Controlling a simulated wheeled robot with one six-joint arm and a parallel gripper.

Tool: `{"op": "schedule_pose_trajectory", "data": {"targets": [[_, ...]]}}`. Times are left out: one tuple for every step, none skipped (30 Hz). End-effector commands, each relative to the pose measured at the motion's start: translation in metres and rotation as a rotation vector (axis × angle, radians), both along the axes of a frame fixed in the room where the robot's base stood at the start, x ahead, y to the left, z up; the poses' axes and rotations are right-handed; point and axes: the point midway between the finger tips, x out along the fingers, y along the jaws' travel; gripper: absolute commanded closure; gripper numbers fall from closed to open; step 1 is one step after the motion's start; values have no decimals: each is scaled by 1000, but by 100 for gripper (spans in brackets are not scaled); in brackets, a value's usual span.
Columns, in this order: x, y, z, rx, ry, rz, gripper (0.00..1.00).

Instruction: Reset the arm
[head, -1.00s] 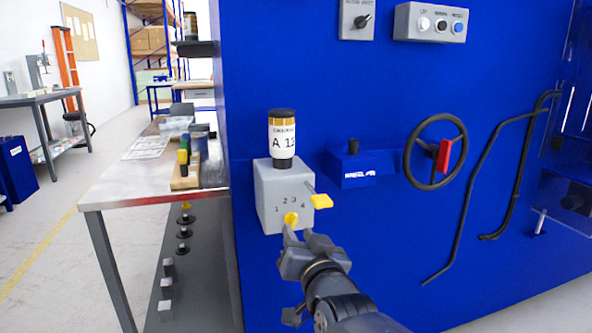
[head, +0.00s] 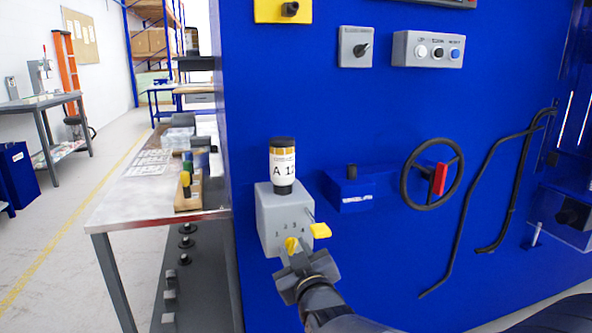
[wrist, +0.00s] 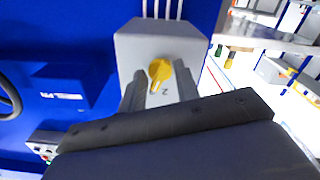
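A grey box (head: 268,212) on the blue panel has a yellow knob (head: 291,246) on its front, with numbers around it. My gripper (head: 299,258) is in front of the knob. The wrist view shows the knob (wrist: 160,72) tilted, with a "2" below it. In that view my gripper (wrist: 160,88) has its two fingers apart, one on each side of the knob, with a clear gap between. I cannot tell whether they touch it. A second yellow handle (head: 320,230) sticks out at the box's right side. A labelled bottle (head: 283,165) stands upright on the box.
A black handwheel (head: 432,177) with a red grip and bent black rods (head: 487,190) are on the panel to the right. A metal bench (head: 130,212) stands close on the left. Open floor lies farther left.

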Motion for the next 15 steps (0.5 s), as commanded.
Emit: {"op": "schedule_pose_trajectory", "data": {"targets": [[0, 0, 4, -39, -9, 0, 69], [0, 0, 4, -65, -16, 0, 69], [0, 0, 4, -99, -26, 0, 69], [0, 0, 4, -125, -33, 0, 69], [0, 0, 4, -151, -40, 1, 69], [0, 0, 4, -184, -51, 0, 69], [0, 0, 4, -209, -58, 0, 69], [0, 0, 4, -234, -64, 1, 69], [0, 0, 4, -268, -75, 0, 69], [0, 0, 4, -293, -82, 0, 69], [0, 0, 4, -318, -89, 0, 69], [0, 0, 4, -351, -99, 0, 69], [0, 0, 4, -378, -105, 1, 69], [0, 0, 4, -403, -112, 1, 69], [0, 0, 4, -436, -123, 0, 69]]}}
